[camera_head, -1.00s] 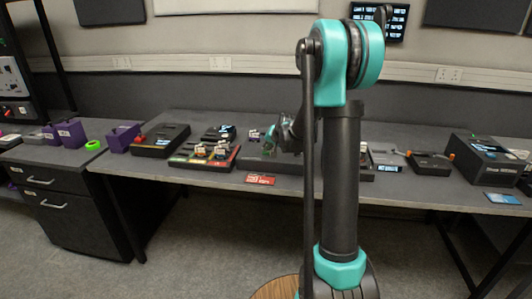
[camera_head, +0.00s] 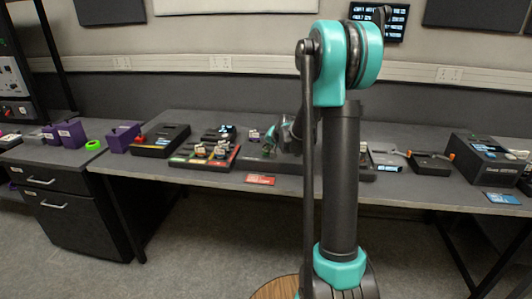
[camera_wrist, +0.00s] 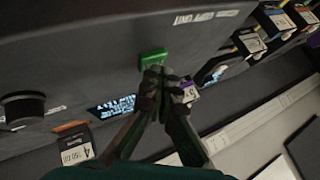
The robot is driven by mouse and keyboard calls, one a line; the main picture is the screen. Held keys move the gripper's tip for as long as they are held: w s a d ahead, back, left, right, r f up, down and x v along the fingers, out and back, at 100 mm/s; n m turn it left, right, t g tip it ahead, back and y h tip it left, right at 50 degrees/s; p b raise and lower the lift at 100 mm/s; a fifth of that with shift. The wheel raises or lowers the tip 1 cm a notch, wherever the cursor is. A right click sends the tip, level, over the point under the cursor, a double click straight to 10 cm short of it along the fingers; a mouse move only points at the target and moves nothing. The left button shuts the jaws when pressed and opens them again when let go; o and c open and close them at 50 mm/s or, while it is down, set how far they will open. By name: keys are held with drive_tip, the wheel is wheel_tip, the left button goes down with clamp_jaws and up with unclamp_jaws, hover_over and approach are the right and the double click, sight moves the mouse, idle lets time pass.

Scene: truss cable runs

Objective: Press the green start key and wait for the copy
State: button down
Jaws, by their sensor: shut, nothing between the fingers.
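The green start key (camera_wrist: 153,60) is a small bright green block on a dark grey device panel (camera_wrist: 100,50) in the wrist view. My gripper (camera_wrist: 160,74) is shut and empty, with its fingertips together at the lower edge of the key. I cannot tell whether they touch it. In the head view my gripper (camera_head: 268,151) is small over the middle of the bench, and the key cannot be made out.
A black round knob (camera_wrist: 22,110) and a labelled card (camera_wrist: 74,145) are left of my fingers. A purple labelled item (camera_wrist: 188,92) is close on the right. On the bench (camera_head: 330,197) stand a black tray (camera_head: 205,153), a purple box (camera_head: 123,137) and a black machine (camera_head: 487,160).

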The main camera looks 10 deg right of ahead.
sight(267, 153)
drive_tip(key=shift+r, duration=0.8)
drive_tip(key=shift+r, duration=2.55)
drive_tip(key=s+d+f+n+g+h, duration=0.1)
drive_tip(key=s+f, duration=0.3)
drive_tip(key=s, duration=0.9)
drive_tip(key=s+d+f+n+g+h, duration=0.1)
drive_tip(key=s+f, duration=0.4)
drive_tip(key=s, duration=0.9)
drive_tip(key=s+d+f+n+g, duration=0.1)
drive_tip(key=s+f+n+g, duration=0.1)
drive_tip(key=s, duration=1.2)
wheel_tip(267, 153, down, 2)
drive_tip(key=shift+d+f+n+g+h, duration=0.3)
drive_tip(key=shift+d+n+h, duration=0.1)
drive_tip(key=shift+n, duration=0.3)
drive_tip(key=c, duration=2.3)
unclamp_jaws()
drive_tip(key=shift+w+r, duration=0.1)
